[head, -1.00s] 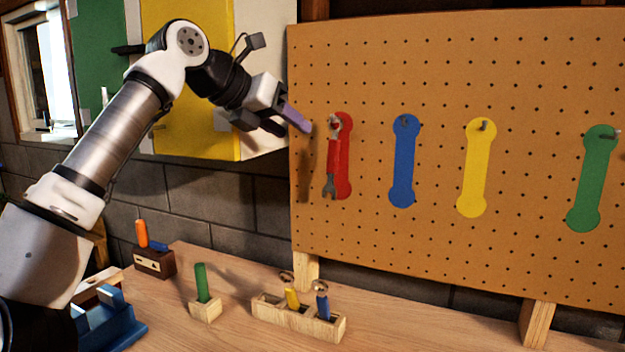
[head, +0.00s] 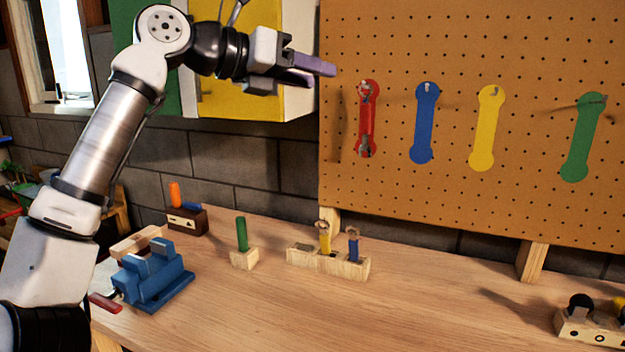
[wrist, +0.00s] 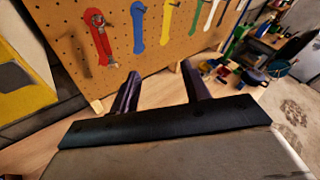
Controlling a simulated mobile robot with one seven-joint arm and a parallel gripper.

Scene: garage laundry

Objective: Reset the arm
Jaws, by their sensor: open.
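My gripper (head: 305,74) is raised in front of the left edge of the pegboard (head: 460,50). It is open and empty. In the wrist view its two dark fingers (wrist: 163,92) stand apart with nothing between them. A red wrench-shaped marking (head: 367,120) is on the pegboard, with a metal and red wrench hanging over it. Blue (head: 424,122), yellow (head: 487,128) and green (head: 581,138) markings follow to the right, with no tool on them. My gripper is apart from the hanging wrench.
On the workbench (head: 420,315) stand a wooden block (head: 328,262) holding yellow- and blue-handled tools, a small block (head: 244,260) with a green handle, a blue vise (head: 155,280) and a dark box (head: 186,221). A yellow cabinet (head: 250,80) is behind my arm.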

